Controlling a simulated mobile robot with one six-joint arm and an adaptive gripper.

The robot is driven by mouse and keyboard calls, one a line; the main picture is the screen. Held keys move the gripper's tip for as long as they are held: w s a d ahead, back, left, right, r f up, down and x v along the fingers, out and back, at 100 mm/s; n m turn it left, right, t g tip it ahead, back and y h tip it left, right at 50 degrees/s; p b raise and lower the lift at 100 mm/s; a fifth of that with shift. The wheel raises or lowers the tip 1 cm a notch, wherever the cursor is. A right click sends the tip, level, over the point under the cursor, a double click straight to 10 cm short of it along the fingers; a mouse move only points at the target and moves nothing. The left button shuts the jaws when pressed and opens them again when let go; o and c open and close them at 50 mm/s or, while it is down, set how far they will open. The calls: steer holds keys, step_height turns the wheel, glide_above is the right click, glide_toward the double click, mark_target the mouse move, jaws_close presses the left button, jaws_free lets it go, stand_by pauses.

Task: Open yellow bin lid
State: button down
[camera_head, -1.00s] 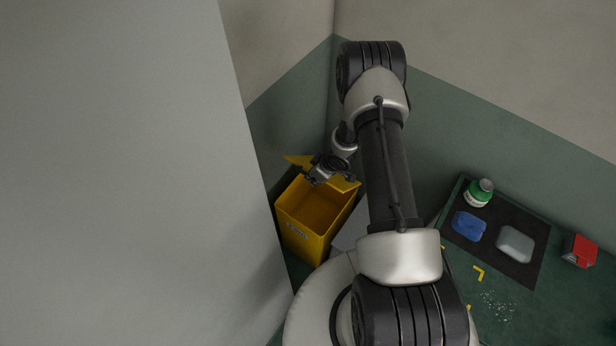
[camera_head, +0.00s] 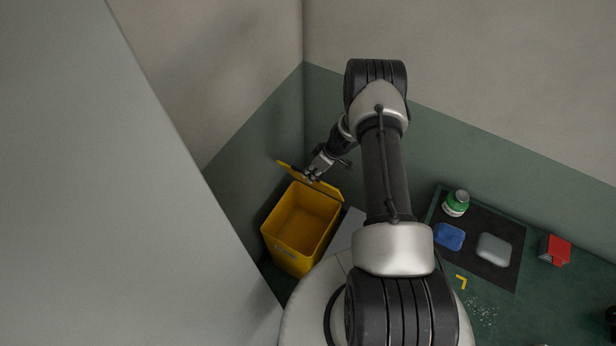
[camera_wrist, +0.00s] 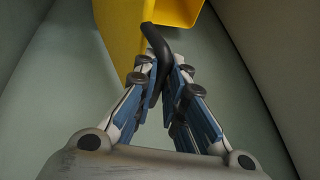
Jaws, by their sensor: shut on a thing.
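The yellow bin (camera_head: 291,256) stands on the floor in the corner, its mouth uncovered and its inside showing empty. Its yellow lid (camera_head: 328,189) is raised along the bin's back edge, tilted up towards the wall. My gripper (camera_head: 312,175) is at the lid's upper side. In the wrist view my gripper (camera_wrist: 164,66) is shut on a black curved handle (camera_wrist: 157,42), which passes between the fingers. The lid (camera_wrist: 118,32) shows as a yellow panel beside it, with part of the bin (camera_wrist: 180,10) at the top. The fingers partly hide the handle.
A pale grey wall or panel (camera_head: 110,190) fills the left side. A green bench at right holds a dark mat (camera_head: 507,273) with a green-and-white bottle (camera_head: 456,204), a blue item (camera_head: 449,237) and a grey item (camera_head: 494,250). A red box (camera_head: 555,250) stands beyond it.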

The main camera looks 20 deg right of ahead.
steer(key=shift+w+d, duration=0.3)
steer(key=shift+d, duration=0.3)
steer(key=c, duration=2.1)
jaws_free()
steer(key=shift+o, duration=1.4)
steer(key=shift+w+f, duration=0.15)
steer(key=shift+w, duration=0.15)
steer(key=shift+o, duration=0.7)
steer(key=shift+s, duration=0.15)
